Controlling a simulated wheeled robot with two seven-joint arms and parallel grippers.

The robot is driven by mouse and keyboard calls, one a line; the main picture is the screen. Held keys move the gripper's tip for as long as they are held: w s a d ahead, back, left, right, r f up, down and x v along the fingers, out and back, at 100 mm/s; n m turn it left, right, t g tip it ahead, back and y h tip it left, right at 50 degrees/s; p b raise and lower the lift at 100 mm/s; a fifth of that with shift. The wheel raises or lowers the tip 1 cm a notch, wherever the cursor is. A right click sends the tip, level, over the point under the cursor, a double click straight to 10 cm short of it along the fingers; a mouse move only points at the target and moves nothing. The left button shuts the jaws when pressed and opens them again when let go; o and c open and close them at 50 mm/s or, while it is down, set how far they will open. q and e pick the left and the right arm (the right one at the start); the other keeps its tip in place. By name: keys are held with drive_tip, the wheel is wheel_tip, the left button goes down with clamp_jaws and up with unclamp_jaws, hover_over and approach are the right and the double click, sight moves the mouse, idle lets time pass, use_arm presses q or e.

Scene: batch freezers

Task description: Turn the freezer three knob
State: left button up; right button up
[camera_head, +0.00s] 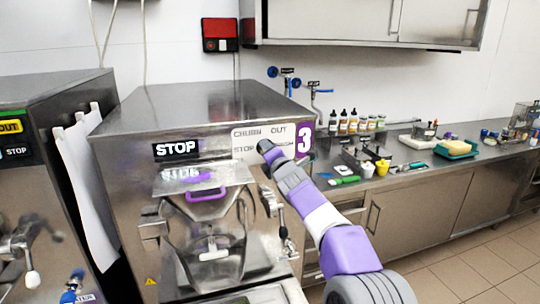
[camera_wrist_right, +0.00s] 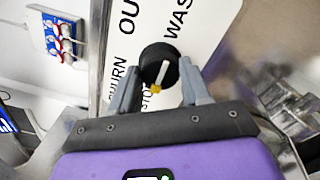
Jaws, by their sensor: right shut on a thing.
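Freezer three (camera_head: 200,110) is a steel machine with a purple 3 label (camera_head: 304,139) on its front. Its black knob (camera_wrist_right: 160,66) with a white pointer line sits on a white label plate (camera_wrist_right: 205,28) with the words CHURN, OUT, STOP and WASH. In the right wrist view, my right gripper (camera_wrist_right: 158,84) has a finger on each side of the knob and is shut on it. In the head view, my right gripper (camera_head: 265,147) reaches the plate and hides the knob. My left gripper is not in view.
A STOP display (camera_head: 177,149) is left of the plate. A purple-handled hopper cover (camera_head: 205,193) and a lever (camera_head: 281,215) are on the freezer front. Another freezer (camera_head: 40,110) stands at left. The counter (camera_head: 440,175) at right holds bottles, cups and trays.

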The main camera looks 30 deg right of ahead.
idle(0.4)
drive_tip(key=o, duration=1.1)
drive_tip(key=shift+c, duration=0.2)
drive_tip(key=b+v, duration=0.7)
drive_tip(key=shift+s+b, duration=0.3)
drive_tip(key=shift+b, duration=0.1)
